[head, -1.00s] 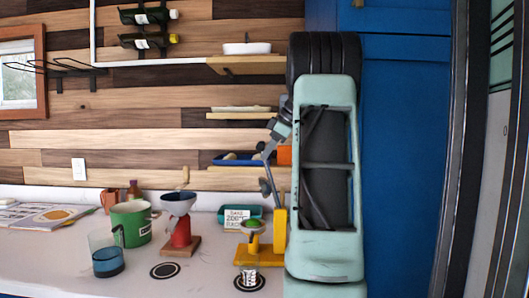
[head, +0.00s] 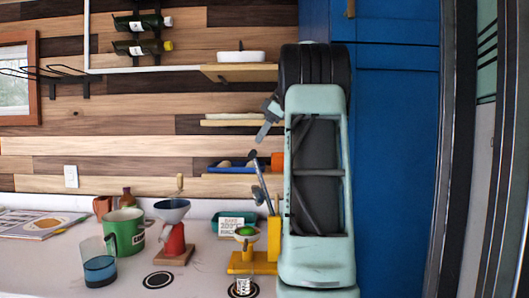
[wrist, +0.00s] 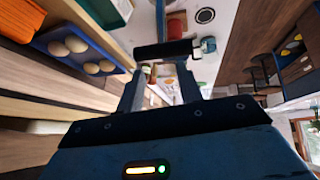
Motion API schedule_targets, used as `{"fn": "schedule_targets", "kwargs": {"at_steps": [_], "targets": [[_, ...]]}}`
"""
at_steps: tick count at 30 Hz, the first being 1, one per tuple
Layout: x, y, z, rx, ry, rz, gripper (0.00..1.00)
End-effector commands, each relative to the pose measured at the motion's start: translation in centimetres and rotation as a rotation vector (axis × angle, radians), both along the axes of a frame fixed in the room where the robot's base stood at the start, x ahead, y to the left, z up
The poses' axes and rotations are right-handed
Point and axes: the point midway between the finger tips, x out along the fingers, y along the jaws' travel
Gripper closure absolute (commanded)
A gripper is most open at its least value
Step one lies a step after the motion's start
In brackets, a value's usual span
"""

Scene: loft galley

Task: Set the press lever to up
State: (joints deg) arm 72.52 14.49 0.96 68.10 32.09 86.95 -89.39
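The yellow press (head: 264,262) stands on the counter in the head view, with a green item in the bowl on it. Its grey lever (head: 263,188) rises from the post, tilted up and left. My gripper (head: 262,133) is just above the lever's upper end in the head view; contact is unclear. In the wrist view my gripper (wrist: 160,75) has its two fingers apart, with a dark bar crossing at the fingertips. I cannot tell whether that bar is the lever's handle. My arm hides the area right of the press.
A red grinder (head: 174,240), green mug (head: 125,232) and blue-bottomed glass (head: 99,268) stand left of the press. A small patterned cup (head: 243,286) stands in front. A teal box (head: 236,218) is behind. A blue tray (wrist: 85,52) of eggs sits on a shelf nearby.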

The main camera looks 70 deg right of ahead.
Motion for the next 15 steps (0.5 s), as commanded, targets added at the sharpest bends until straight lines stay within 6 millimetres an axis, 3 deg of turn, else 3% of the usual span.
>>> {"fn": "schedule_targets", "kwargs": {"at_steps": [6,14,15], "targets": [[-0.2,-0.2,1.5,0.006,0.006,-0.004,0.64],[-0.2,-0.3,1.5,0.008,0.008,-0.004,0.64],[-0.2,-0.3,1.5,0.008,0.009,-0.004,0.72]]}}
